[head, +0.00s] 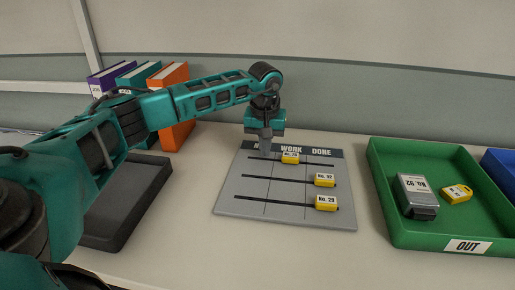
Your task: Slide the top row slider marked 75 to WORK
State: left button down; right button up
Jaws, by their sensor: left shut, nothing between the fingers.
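The board (235,205) lies on the table with three rows of slots. Its headings read WORK (291,148) and DONE (321,152); the first heading is mostly hidden behind my gripper. The top row's yellow slider (290,159) sits under WORK; its number is too small to read surely. My left gripper (265,153) is shut and empty, pointing down at the top row's left part, just left of that slider. I cannot tell whether they touch. The middle slider (324,181) and the bottom slider (326,204), marked No. 29, sit in the DONE column. My right gripper is out of view.
A green OUT tray (467,246) on the right holds a grey device (416,193) and a yellow tag (455,194). A blue tray (500,168) is at the right edge. Purple, teal and orange binders (172,105) stand behind my arm.

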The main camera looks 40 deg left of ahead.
pick_arm(q)
jog(key=shift+r+p, duration=0.5)
jog(key=shift+r, duration=0.45)
jog(key=shift+r+p, duration=0.45)
jog(key=shift+r, duration=2.1)
